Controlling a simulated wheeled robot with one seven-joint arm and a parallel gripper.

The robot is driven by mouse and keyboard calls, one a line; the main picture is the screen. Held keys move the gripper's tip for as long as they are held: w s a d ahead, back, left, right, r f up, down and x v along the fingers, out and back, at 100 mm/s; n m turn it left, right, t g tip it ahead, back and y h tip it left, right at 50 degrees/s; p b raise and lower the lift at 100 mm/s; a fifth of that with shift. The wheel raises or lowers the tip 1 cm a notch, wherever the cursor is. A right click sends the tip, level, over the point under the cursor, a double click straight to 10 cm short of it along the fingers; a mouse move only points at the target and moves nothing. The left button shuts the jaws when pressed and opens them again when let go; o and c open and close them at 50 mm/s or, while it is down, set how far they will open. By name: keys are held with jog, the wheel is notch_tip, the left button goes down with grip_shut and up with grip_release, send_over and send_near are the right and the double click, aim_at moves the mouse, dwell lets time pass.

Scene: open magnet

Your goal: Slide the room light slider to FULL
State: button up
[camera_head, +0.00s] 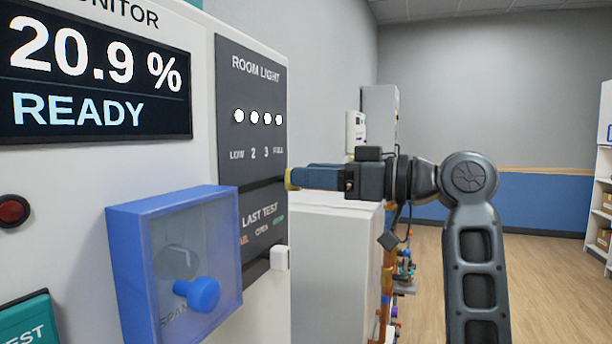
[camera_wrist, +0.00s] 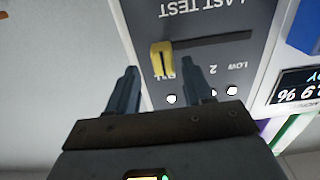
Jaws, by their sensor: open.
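The dark room light panel (camera_head: 252,92) is on the right part of the console, with LOW, 2, 3 and FULL marks and a row of several white lit dots. The yellow slider knob (camera_wrist: 162,58) is at the FULL end of its dark slot (camera_wrist: 225,43); the wrist view shows the panel upside down. In the head view, the knob (camera_head: 289,180) is at the panel's right edge, by my fingertips. My gripper (camera_wrist: 160,67) is open, its fingers on either side of the knob's line, and also shows in the head view (camera_head: 297,178). Contact with the knob cannot be told.
A blue-framed clear cover (camera_head: 222,245) with a blue knob (camera_head: 198,293) juts out left of my gripper. A small white block (camera_head: 279,257) sticks out below. The monitor (camera_head: 95,75) reads 20.9 % READY. Open floor (camera_head: 550,285) lies to the right.

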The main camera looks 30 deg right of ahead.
jog(key=v, duration=0.6)
dwell(0.4)
